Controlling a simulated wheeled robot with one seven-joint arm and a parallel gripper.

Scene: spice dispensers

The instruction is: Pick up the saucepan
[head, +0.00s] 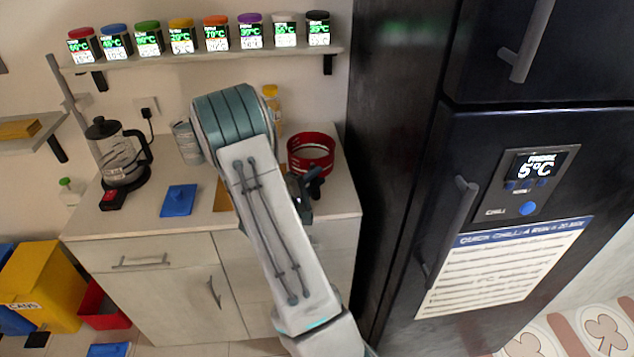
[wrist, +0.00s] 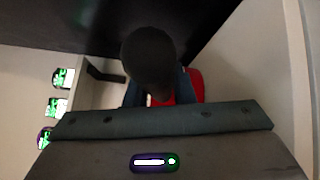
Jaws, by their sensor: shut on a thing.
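The red saucepan (head: 311,142) is at the right end of the counter, close to the fridge. Its dark handle (head: 314,176) points toward the front. My gripper (head: 303,185) is at this handle, partly hidden behind my arm, and is shut on it. In the wrist view the rounded black handle end (wrist: 148,58) rises between the fingers, with a bit of the red pan (wrist: 196,84) behind it. Whether the pan's base touches the counter is hard to tell.
The black fridge (head: 400,130) stands close on the right. A shelf (head: 200,57) with several spice dispensers (head: 182,36) runs above. A kettle (head: 118,155), a can (head: 187,142), a yellow bottle (head: 271,103) and a blue item (head: 179,200) are on the counter (head: 140,215).

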